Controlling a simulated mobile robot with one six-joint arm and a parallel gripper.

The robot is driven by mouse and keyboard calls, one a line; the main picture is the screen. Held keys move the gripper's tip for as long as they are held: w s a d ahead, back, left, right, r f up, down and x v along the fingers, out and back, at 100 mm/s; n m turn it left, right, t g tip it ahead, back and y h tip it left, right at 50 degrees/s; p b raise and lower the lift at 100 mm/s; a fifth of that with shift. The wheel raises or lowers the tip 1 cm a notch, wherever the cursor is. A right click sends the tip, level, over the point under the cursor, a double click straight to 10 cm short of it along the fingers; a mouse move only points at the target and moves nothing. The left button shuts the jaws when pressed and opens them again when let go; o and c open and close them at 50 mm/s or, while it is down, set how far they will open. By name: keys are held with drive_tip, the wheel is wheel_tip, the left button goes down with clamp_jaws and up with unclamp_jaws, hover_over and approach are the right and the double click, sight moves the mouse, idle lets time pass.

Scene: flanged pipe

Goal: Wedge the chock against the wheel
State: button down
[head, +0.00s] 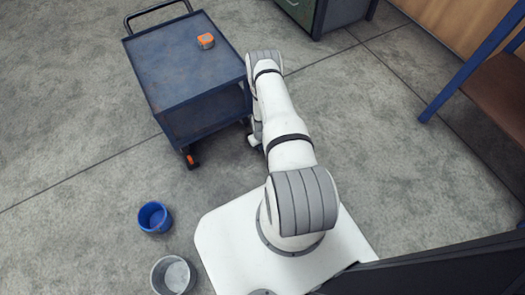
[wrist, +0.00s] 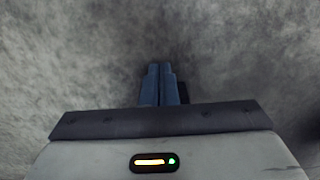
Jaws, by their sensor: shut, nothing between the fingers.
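A dark blue cart (head: 188,58) stands at the upper left in the head view. A dark wheel (head: 193,165) shows below its near corner, with a small orange piece (head: 189,159) at it. I cannot tell whether this piece is the chock or part of the wheel. The cart's right side is partly hidden by my arm. My gripper (wrist: 160,68) shows in the wrist view with its blue-grey fingers together, empty, over grey floor. A small dark shape (wrist: 184,92) shows just right of the fingers; I cannot tell what it is. In the head view my arm hides the fingers.
An orange and grey object (head: 206,41) lies on the cart top. A blue bucket (head: 154,217) and a grey bucket (head: 173,276) stand on the floor at lower left. A green cabinet (head: 318,14) is at the back, a blue-legged bench (head: 492,90) at right. Floor between is clear.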

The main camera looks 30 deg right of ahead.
drive_tip(key=shift+w, duration=0.35)
drive_tip(key=w+b, duration=0.4)
drive_tip(key=shift+w+f, duration=0.2)
drive_tip(key=shift+w+r, duration=0.25)
drive_tip(key=shift+w, duration=0.15)
drive_tip(key=shift+s, duration=0.1)
